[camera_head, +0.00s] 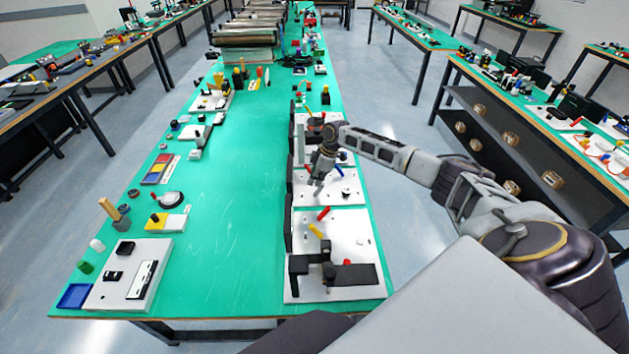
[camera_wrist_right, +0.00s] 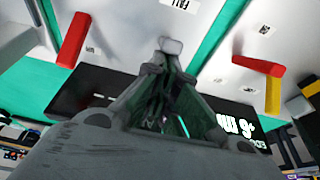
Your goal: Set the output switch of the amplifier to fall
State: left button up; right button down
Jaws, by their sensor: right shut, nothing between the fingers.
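My right gripper (camera_head: 318,187) is shut and empty, pointing down over a white panel (camera_head: 345,192) on the right side of the green table. Its closed fingertips (camera_wrist_right: 171,46) also show in the right wrist view. There, a red lever (camera_wrist_right: 74,40) stands left of the fingertips, apart from them. An upside-down label (camera_wrist_right: 178,4) that seems to read FALL is at the top edge. A lever with red and yellow parts (camera_wrist_right: 262,75) is at the right. I cannot tell for sure which lever is the amplifier's output switch. My left gripper is not in view.
In the head view, a nearer white panel (camera_head: 355,232) carries red and yellow levers and a black fixture (camera_head: 345,275). Small devices line the table's left edge. The green strip between (camera_head: 245,190) is mostly clear. A dark box with white lettering (camera_wrist_right: 240,124) shows in the wrist view.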

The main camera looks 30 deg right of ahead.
jog(key=shift+d+r, duration=0.1)
jog(key=shift+d, duration=0.05)
dwell(0.3)
jog(key=shift+s+d+r+p, duration=0.2)
jog(key=shift+s+d+p, duration=0.1)
jog(key=shift+p, duration=0.15)
